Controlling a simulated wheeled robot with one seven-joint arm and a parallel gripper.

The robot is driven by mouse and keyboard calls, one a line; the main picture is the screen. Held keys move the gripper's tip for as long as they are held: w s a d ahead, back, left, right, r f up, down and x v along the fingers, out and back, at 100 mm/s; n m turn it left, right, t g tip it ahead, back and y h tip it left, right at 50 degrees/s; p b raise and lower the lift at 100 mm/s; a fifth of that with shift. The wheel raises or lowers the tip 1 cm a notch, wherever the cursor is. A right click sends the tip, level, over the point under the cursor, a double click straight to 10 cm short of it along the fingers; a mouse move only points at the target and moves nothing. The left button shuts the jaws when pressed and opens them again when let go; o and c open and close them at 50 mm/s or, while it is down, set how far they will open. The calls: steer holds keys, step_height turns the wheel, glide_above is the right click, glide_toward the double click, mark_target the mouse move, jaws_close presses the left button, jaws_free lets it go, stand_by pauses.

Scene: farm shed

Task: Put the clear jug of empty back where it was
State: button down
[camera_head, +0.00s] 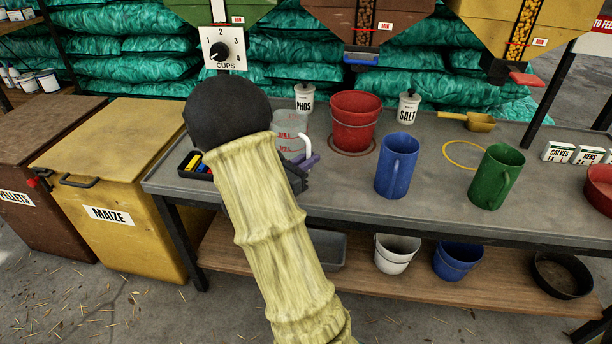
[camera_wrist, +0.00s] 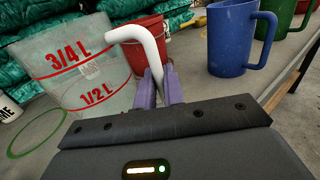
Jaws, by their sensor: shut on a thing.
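The clear jug (camera_head: 290,124) has red measuring marks and a white handle, and looks upright at the left part of the bench, partly behind my arm. It also shows in the wrist view (camera_wrist: 85,70), with no contents visible. My gripper's purple fingers (camera_head: 306,162) are shut on the white handle, as the wrist view shows (camera_wrist: 160,88). The jug's base is hidden, so I cannot tell whether it touches the bench. A green ring (camera_wrist: 38,132) is marked on the bench beside the jug, at its left in the wrist view.
A red bucket (camera_head: 355,122) stands right of the jug, with a blue jug (camera_head: 397,166) and a green jug (camera_head: 497,177) farther right. White PHOS (camera_head: 304,97) and SALT (camera_head: 408,107) pots stand behind. An empty yellow ring (camera_head: 447,147) marks the bench. A tray (camera_head: 196,172) lies at left.

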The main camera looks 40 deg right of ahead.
steer(key=shift+r, duration=0.1)
steer(key=shift+f+b, duration=0.85)
steer(key=shift+f, duration=1.05)
steer(key=shift+f, duration=0.15)
steer(key=c, duration=1.5)
jaws_free()
